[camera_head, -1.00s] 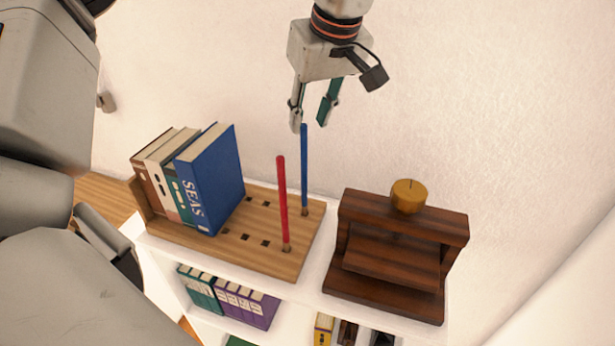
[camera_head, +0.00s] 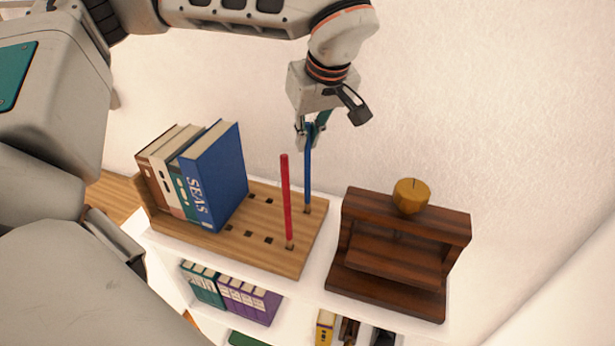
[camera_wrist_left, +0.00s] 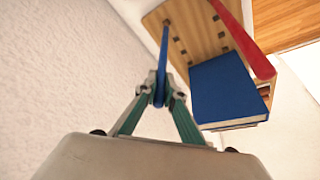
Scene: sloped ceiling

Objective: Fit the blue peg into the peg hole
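The blue peg (camera_head: 308,175) stands upright at the back right corner of the wooden board (camera_head: 262,262), its lower end at a dark square hole. The red peg (camera_head: 286,200) stands at a hole nearer the board's front right. Several empty square peg holes (camera_head: 250,237) show between the pegs and the books. My left gripper (camera_head: 311,132) is at the top of the blue peg, fingers closed around it. In the left wrist view the fingertips meet on the blue peg (camera_wrist_left: 161,75), with the red peg (camera_wrist_left: 243,38) at upper right. My right gripper is not in view.
Several upright books (camera_head: 215,180) fill the board's left part. A dark wooden stand (camera_head: 400,265) with a round yellow-brown object (camera_head: 410,196) on top is right of the board. Purple and teal binders (camera_head: 240,298) sit on the shelf below. The wall is close behind.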

